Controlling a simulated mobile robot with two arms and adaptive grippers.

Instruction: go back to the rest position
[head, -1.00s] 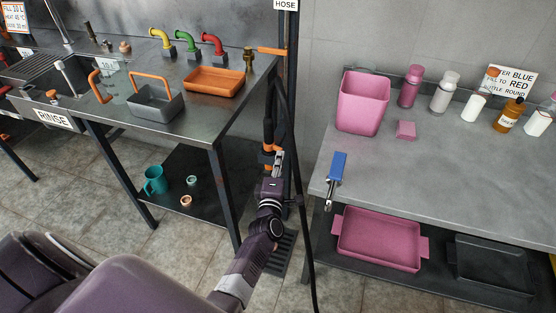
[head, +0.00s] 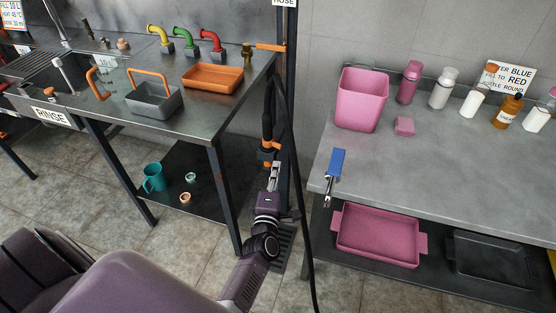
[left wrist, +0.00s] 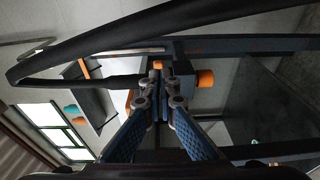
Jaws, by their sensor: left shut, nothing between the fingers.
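My left gripper (head: 274,172) shows in the head view, shut and empty, in the gap between the sink bench and the grey table. It is just below the black and orange hose nozzle (head: 268,135) that hangs by the post. In the left wrist view the blue-padded fingers (left wrist: 158,105) are together, with the dark hose and an orange knob (left wrist: 205,78) beyond them. I cannot tell from these views whether the fingertips touch the nozzle or its holder. My right gripper is not in view.
The sink bench (head: 205,115) is at left with an orange tray (head: 213,78) and a grey caddy (head: 155,101). The grey table (head: 440,165) at right holds a pink bin (head: 362,100) and several bottles. The black hose (head: 300,215) hangs close right of my left arm.

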